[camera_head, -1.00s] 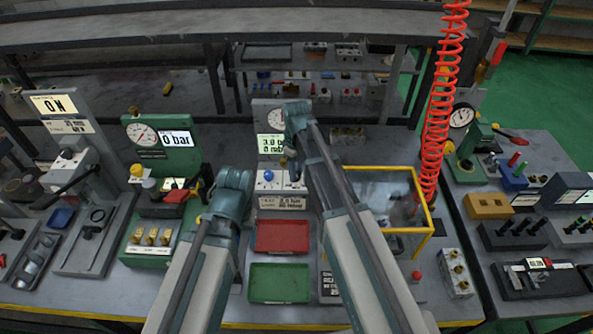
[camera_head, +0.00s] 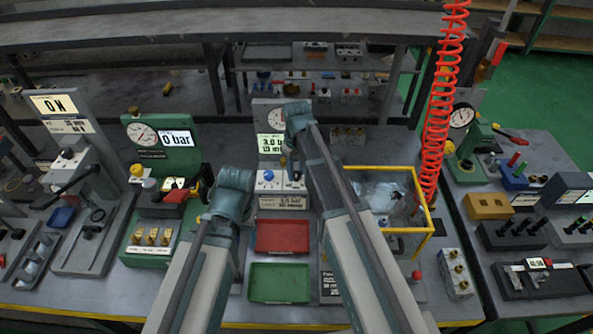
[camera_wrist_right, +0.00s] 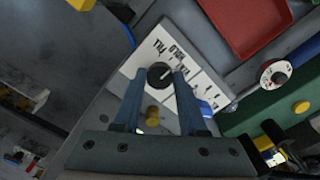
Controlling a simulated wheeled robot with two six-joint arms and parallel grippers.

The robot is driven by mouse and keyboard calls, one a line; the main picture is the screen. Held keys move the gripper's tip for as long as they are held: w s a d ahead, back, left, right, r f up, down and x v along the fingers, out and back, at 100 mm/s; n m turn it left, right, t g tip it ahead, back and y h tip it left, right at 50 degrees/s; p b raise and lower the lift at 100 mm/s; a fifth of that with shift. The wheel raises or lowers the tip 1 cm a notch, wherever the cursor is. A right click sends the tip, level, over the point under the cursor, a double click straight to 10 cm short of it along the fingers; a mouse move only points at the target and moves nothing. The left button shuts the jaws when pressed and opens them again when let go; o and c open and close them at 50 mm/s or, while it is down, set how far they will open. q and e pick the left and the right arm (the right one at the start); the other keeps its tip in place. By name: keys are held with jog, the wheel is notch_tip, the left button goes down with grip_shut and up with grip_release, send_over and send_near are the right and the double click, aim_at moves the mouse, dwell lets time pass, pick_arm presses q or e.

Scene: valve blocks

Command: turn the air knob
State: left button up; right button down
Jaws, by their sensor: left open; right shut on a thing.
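The black knob (camera_wrist_right: 160,75), which I take to be the air knob, has a white pointer line and sits on a white labelled plate (camera_wrist_right: 147,52) in the right wrist view. My right gripper (camera_wrist_right: 161,80) has its two fingers on either side of it, shut on it. In the head view my right gripper (camera_head: 296,172) reaches down at the small panel beside a blue knob (camera_head: 268,175), and its arm hides most of the black knob. A display (camera_head: 270,144) stands above that panel. My left gripper (camera_head: 205,182) is open, near the green gauge stand (camera_head: 183,128).
A red tray (camera_head: 282,236) and a green tray (camera_head: 279,283) lie in front of the panel. A yellow frame (camera_head: 428,212) with clear crumpled material stands right of my right arm. A red coiled hose (camera_head: 440,110) hangs behind it.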

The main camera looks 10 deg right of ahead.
aim_at(297, 174)
jog(key=shift+c, duration=2.3)
grip_release()
notch_tip(297, 174, up, 14)
jog(key=p, duration=1.3)
jog(key=shift+p, duration=0.4)
jog(key=shift+f, duration=0.15)
